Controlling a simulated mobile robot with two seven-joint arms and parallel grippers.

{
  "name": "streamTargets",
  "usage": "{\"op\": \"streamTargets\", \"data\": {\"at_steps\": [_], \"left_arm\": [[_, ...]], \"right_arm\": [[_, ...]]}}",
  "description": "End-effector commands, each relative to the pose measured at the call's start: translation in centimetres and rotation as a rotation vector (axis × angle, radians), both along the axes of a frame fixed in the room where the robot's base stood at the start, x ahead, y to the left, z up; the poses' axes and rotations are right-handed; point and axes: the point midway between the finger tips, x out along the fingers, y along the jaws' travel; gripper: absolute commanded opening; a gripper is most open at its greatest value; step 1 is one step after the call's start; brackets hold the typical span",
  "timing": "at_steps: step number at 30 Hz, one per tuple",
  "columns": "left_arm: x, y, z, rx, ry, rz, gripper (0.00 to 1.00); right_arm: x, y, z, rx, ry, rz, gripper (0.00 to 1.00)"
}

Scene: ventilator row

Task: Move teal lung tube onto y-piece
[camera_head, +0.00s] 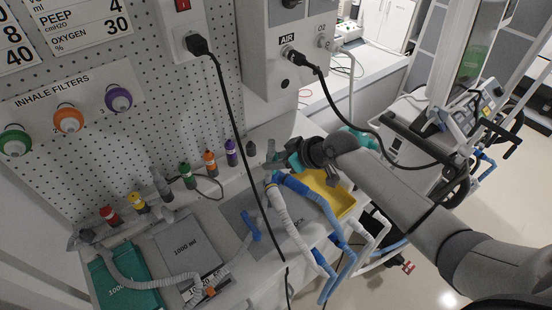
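The teal lung (125,279), marked 1000, lies flat at the lower left of the counter. A pale corrugated tube (150,281) runs from a grey connector (86,236) at its top, across it to the right, near a small orange piece (210,291). A white hose (283,212) and a blue hose (308,190) come together just below my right gripper (284,163), where the y-piece seems to be; it is mostly hidden. My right gripper is dark with teal parts, far right of the teal lung. Its fingers are too unclear to judge. My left gripper is out of view.
A grey lung (188,244) marked 1000 ml lies right of the teal one. Several coloured filters stand behind, including a red one (110,216). A black power cord (236,130) hangs across the counter.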

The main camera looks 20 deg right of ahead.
Motion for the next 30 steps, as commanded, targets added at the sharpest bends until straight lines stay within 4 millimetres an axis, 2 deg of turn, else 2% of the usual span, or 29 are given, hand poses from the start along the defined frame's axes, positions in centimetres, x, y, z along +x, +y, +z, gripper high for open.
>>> {"op": "streamTargets", "data": {"at_steps": [1, 6, 9, 20, 30], "left_arm": [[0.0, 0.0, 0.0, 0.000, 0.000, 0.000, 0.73], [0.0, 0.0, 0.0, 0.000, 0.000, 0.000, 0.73], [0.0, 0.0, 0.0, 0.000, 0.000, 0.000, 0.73], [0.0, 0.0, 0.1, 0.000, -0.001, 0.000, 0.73], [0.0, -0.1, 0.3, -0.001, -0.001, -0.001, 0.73]], "right_arm": [[-0.3, 0.0, -0.5, -0.003, 0.011, 0.002, 0.45], [-0.2, 0.0, -0.3, -0.001, 0.007, 0.001, 0.65], [-0.1, 0.0, -0.2, 0.000, 0.004, 0.001, 0.73], [-0.4, -0.3, 0.3, -0.001, 0.002, 0.000, 0.73], [-3.5, -2.5, 3.8, -0.004, 0.001, 0.001, 0.73]]}}
